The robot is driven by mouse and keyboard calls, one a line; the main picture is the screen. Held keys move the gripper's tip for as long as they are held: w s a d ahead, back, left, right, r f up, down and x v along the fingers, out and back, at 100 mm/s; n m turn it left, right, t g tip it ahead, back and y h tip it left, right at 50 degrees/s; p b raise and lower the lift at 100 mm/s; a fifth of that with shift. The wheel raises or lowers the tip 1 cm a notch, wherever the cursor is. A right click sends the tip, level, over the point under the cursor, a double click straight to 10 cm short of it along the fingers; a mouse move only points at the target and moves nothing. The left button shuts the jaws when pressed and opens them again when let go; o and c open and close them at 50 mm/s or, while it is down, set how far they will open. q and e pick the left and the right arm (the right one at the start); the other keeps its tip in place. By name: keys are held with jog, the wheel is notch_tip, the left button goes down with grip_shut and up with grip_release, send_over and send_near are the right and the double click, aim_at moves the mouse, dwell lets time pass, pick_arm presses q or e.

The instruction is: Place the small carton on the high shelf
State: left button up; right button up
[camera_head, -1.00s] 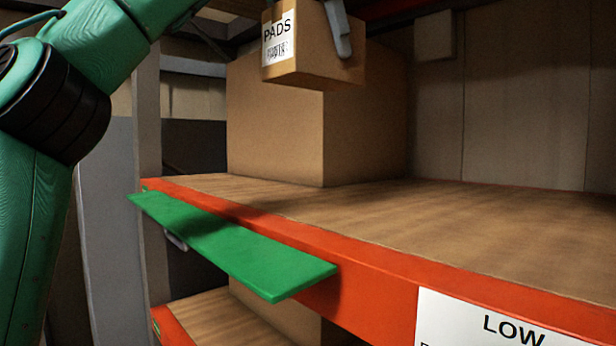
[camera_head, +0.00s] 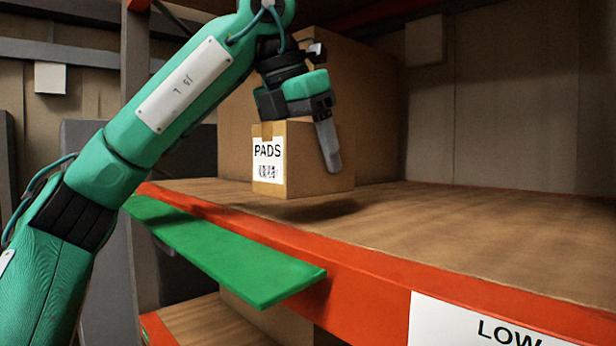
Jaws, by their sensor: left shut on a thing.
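The small carton (camera_head: 311,163) is brown, with a white PADS label on one face. My left gripper (camera_head: 308,125) reaches in from the left and is shut on it from above. One grey finger lies against the carton's right-hand face; the other finger is hidden. The carton is upright over the wooden shelf (camera_head: 450,225), close to its surface. A dark shadow lies on the boards below and to the right of it, so a small gap seems to remain. My right gripper is out of view.
A large brown box (camera_head: 362,100) stands on the shelf behind the small carton. The shelf's orange front beam (camera_head: 365,285) carries a green plate (camera_head: 235,255) jutting forward and a partly cut-off LOW sign (camera_head: 470,325). The boards to the right are clear.

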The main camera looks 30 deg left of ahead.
aim_at(308, 178)
pick_arm(q)
notch_tip(308, 178, down, 2)
jog(key=shift+s+d+f, duration=0.1)
jog(key=shift+s+d, duration=0.05)
jog(key=shift+f, duration=0.7)
jog(key=shift+f, duration=0.1)
jog(key=o, duration=1.3)
